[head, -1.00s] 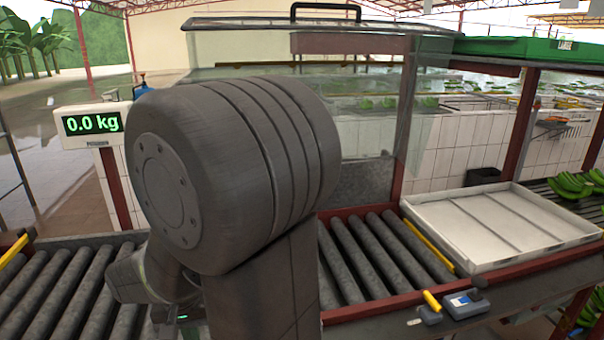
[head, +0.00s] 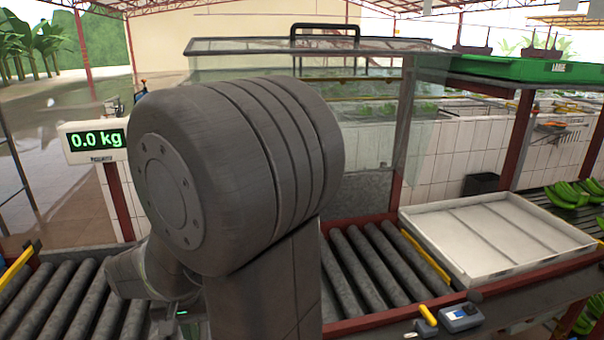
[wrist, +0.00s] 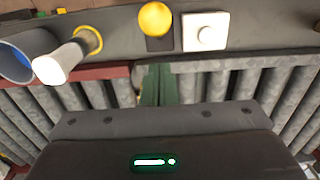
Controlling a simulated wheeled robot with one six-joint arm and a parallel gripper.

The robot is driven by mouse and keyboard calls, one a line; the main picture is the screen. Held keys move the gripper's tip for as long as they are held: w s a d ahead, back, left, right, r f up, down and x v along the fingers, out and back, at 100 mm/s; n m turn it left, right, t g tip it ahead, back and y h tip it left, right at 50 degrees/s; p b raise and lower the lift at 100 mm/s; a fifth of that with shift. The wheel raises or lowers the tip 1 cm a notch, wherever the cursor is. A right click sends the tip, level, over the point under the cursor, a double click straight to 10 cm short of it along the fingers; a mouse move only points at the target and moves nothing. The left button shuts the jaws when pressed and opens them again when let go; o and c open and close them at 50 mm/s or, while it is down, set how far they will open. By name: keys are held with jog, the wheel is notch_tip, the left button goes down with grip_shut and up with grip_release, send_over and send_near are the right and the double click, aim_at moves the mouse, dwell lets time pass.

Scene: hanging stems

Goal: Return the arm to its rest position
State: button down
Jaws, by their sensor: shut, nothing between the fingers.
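My arm stands folded in the middle left of the head view, its large grey joint filling much of the picture. My gripper (wrist: 166,84) shows in the wrist view as short green fingers beyond its dark body, closed together with nothing held. It points over the grey rollers (wrist: 215,88) toward a dark ledge (wrist: 120,22). In the head view the gripper is mostly hidden behind my arm; only a small green light shows low down.
Roller conveyor (head: 375,262) runs behind my arm. A white tray (head: 500,238) lies at right, near a blue-grey box (head: 460,317). A scale display (head: 95,141) reads 0.0 kg. On the ledge are a yellow knob (wrist: 155,19), a white switch (wrist: 205,32) and a white-ended handle (wrist: 60,64).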

notch_tip(320, 180, up, 5)
jog(key=p, duration=0.4)
notch_tip(320, 180, down, 11)
jog(key=b, duration=0.9)
jog(key=shift+r+b, duration=0.1)
jog(key=shift+b, duration=0.3)
jog(key=shift+s+r, duration=0.15)
jog(key=shift+s, duration=0.35)
jog(key=w+a+r+p, duration=0.1)
jog(key=w, duration=0.7)
jog(key=shift+w+a, duration=0.25)
jog(key=shift+a, duration=0.15)
jog(key=shift+d, duration=0.1)
